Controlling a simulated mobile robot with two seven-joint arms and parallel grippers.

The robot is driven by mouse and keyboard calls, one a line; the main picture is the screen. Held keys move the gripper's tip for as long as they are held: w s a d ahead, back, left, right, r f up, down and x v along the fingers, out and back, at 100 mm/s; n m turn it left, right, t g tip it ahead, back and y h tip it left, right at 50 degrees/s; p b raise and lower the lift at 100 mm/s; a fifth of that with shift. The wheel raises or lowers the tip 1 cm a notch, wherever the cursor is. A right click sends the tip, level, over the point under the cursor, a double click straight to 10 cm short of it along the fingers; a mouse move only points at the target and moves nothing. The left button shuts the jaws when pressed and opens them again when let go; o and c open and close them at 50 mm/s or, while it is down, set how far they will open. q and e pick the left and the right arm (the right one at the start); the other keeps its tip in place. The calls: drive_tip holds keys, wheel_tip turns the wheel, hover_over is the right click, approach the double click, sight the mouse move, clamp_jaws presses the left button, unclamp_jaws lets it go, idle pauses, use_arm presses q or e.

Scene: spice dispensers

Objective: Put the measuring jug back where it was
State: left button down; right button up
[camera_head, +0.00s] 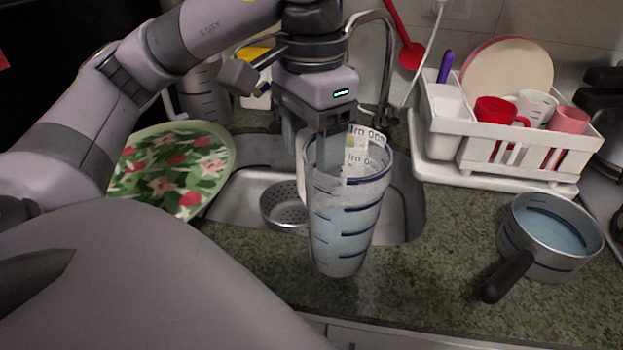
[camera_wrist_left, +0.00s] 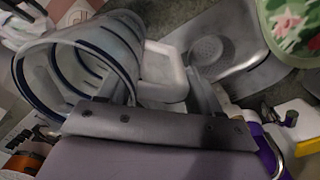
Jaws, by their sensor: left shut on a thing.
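The measuring jug (camera_head: 345,235), clear with dark blue marks and printed figures, is upright in front of the sink in the head view. Its base shows against the counter; I cannot tell whether it touches. My left gripper (camera_head: 322,135) comes down from above at its rim. In the left wrist view the jug (camera_wrist_left: 85,60) lies to the left, and its pale handle (camera_wrist_left: 165,72) is between the fingers of my left gripper (camera_wrist_left: 165,95). The gripper is shut on the handle. My right gripper is not in view.
The sink (camera_head: 240,195) with a strainer basket (camera_head: 282,207) lies behind the jug. A floral plate (camera_head: 170,165) leans at the left. A dish rack (camera_head: 480,160) stands at the back right. A pot (camera_head: 545,240) of bluish liquid stands at the right. The counter (camera_head: 430,285) between jug and pot is clear.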

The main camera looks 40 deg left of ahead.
use_arm(q)
wheel_tip(320, 180, down, 4)
drive_tip(key=shift+f+b, duration=0.15)
drive_tip(key=shift+b, duration=0.55)
drive_tip(key=shift+f, duration=0.2)
drive_tip(key=shift+c, duration=0.9)
unclamp_jaws()
